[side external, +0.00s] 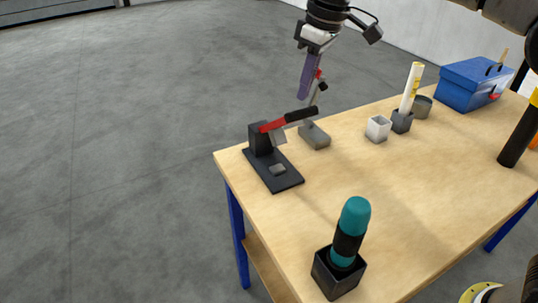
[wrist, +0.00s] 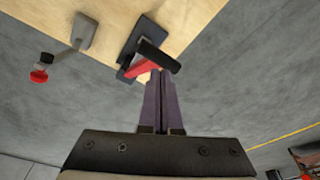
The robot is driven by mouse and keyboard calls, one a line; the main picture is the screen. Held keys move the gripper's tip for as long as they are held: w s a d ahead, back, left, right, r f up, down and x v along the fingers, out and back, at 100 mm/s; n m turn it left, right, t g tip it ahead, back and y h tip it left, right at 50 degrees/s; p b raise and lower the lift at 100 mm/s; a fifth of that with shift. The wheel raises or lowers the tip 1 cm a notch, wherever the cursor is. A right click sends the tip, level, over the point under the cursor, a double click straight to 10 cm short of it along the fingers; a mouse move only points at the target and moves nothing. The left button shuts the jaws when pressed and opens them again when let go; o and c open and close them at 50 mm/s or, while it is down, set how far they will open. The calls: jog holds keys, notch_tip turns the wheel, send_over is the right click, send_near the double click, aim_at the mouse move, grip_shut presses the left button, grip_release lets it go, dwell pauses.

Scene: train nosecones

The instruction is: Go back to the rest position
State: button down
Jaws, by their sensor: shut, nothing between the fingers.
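My gripper (side external: 304,92) points down in the air above the far left part of the table in the side external view. Its purple fingers are shut and hold nothing. In the wrist view the closed fingers (wrist: 158,75) reach up the middle of the picture. Below it in the side view stands a black press-like fixture (side external: 272,178) with a red and black lever (side external: 285,121). The fixture also shows in the wrist view (wrist: 130,52), with its lever (wrist: 150,60) close to the fingertips in the picture. I cannot tell the exact gap.
A grey block (side external: 314,136) with a red-topped rod stands beside the fixture. A teal-handled tool (side external: 353,220) stands in a black box (side external: 340,280) in front. The table's middle is clear.

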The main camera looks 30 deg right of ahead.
jog(key=shift+r, duration=0.75)
jog(key=s+d+r+m+t, duration=0.2)
jog(key=s+d+r, duration=0.6)
jog(key=s+d, duration=0.45)
jog(key=s+d+f+m, duration=0.2)
jog(key=s+f, duration=0.7)
jog(key=s+d+f+m+t+h, duration=0.1)
jog(key=s+d+f+m, duration=0.1)
jog(key=s+f, duration=0.6)
jog(key=shift+s+d+f+t, duration=0.2)
jog(key=shift+s+f+t, duration=0.15)
jog(key=shift+s, duration=0.65)
